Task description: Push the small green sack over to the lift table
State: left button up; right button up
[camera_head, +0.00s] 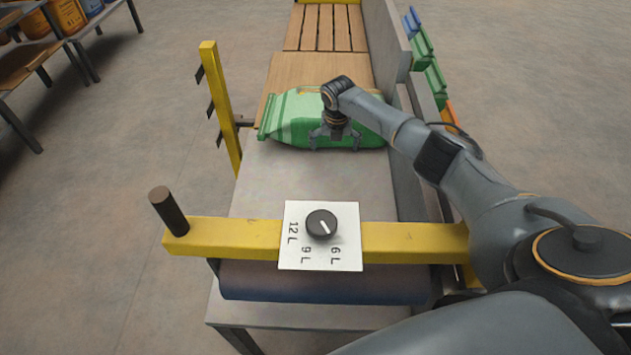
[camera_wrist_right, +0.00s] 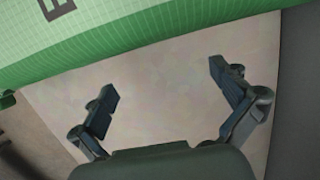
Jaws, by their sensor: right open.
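The small green sack (camera_head: 293,118) lies on its side across the far end of the grey conveyor surface (camera_head: 290,181), where a wooden board begins. It fills the top of the right wrist view (camera_wrist_right: 130,28). My right gripper (camera_head: 335,146) is at the near side of the sack, with its fingers spread and nothing between them. The right wrist view shows both open fingers (camera_wrist_right: 168,95) pointing at the sack over bare surface. I cannot tell whether they touch it. The slatted lift table (camera_head: 326,28) is beyond the sack. My left gripper is not in view.
A yellow bar (camera_head: 400,238) with a dial plate (camera_head: 295,254) crosses the near end. A yellow post (camera_head: 219,105) stands left of the conveyor and a grey side wall (camera_head: 388,45) runs along the right. Green and blue items (camera_head: 421,48) sit beyond it. The wooden board (camera_head: 318,70) past the sack is clear.

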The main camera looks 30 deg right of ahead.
jog(key=shift+s+a+r, duration=0.1)
jog(key=shift+s+r, duration=0.05)
jog(key=shift+s, duration=0.15)
jog(key=shift+r+p, duration=0.1)
jog(key=shift+p, duration=0.25)
pick_arm(q)
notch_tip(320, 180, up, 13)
jog(key=p, duration=1.1)
pick_arm(e)
notch_tip(320, 180, up, 13)
pick_arm(q)
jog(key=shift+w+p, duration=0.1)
jog(key=shift+p, duration=0.2)
